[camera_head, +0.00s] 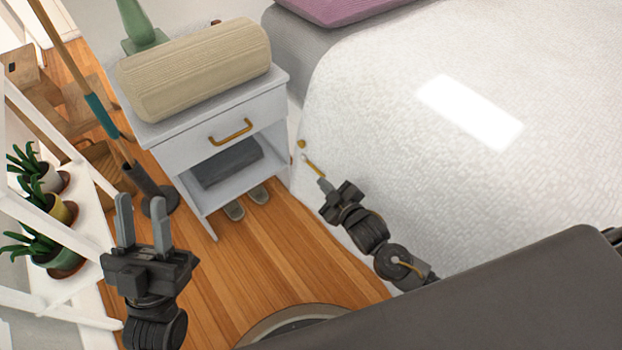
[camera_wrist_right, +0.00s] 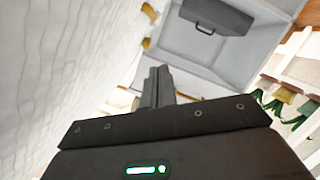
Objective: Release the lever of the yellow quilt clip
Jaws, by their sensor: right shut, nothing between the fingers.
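The yellow quilt clip (camera_head: 312,165) is on the side of the white quilt (camera_head: 400,130) near the nightstand. It shows as a thin yellow bar with a small yellow knob just above it. In the right wrist view two small yellow parts (camera_wrist_right: 149,11) show at the quilt's edge, above the fingers. My right gripper (camera_head: 324,185) is shut and empty, with its fingertips just below the bar's lower end. I cannot tell whether they touch it. My left gripper (camera_head: 144,220) is open and empty, at the lower left, far from the clip.
A white nightstand (camera_head: 205,150) with a beige bolster (camera_head: 195,70) on top stands left of the bed. A dark box (camera_head: 228,162) lies in its open shelf. Slippers (camera_head: 234,211) are below. A plant shelf (camera_head: 95,225) is at the left.

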